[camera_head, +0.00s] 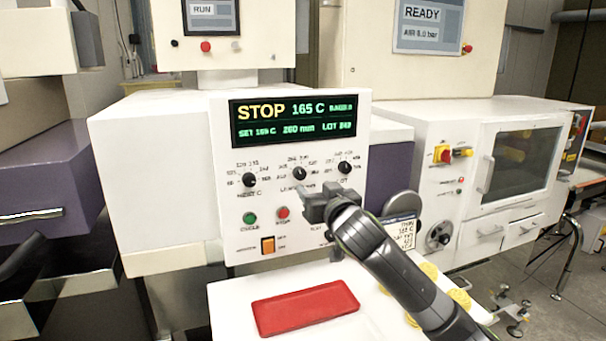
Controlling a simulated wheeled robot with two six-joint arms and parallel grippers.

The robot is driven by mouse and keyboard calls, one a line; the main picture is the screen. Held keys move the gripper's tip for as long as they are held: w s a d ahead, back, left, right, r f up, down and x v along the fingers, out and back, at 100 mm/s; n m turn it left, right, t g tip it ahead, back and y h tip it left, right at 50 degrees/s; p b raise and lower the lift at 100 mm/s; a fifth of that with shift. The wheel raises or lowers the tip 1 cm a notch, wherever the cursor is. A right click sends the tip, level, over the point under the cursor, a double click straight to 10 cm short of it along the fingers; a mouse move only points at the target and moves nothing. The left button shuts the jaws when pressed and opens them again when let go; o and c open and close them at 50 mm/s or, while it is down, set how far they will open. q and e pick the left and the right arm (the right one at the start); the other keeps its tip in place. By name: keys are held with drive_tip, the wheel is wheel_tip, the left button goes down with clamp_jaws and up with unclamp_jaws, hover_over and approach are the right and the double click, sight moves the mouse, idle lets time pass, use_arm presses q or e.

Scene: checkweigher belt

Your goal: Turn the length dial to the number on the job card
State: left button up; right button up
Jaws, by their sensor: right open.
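The white machine panel has a row of three black dials. The middle dial (299,173), which looks like the length dial, has small numbers around it, too blurred to read surely. The left dial (249,180) is marked for heat and the right dial (345,167) is beside it. The display (293,122) reads STOP, 165 C and 260 mm. My right gripper (305,188) is open and empty, just below and in front of the middle dial, covering part of its label. The job card (404,231) stands right of my arm, partly hidden; its length number is unclear. My left gripper is out of view.
Below the dials are a green button (249,218), a red button (283,212) and an orange switch (267,245). A red tray (305,307) lies on the white table. Several yellow round things (430,271) lie near my right arm.

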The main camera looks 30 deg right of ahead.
sight(301, 174)
drive_tip(key=p+x, duration=0.1)
drive_tip(key=x, duration=0.6)
drive_tip(key=shift+w+r+p, duration=0.1)
drive_tip(key=shift+w+p, duration=0.05)
drive_tip(key=shift+p, duration=0.25)
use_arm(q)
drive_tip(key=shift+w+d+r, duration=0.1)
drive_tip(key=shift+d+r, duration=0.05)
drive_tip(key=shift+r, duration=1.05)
use_arm(e)
drive_tip(key=shift+x, duration=0.8)
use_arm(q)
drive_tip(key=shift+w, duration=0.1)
use_arm(e)
drive_tip(key=c, duration=1)
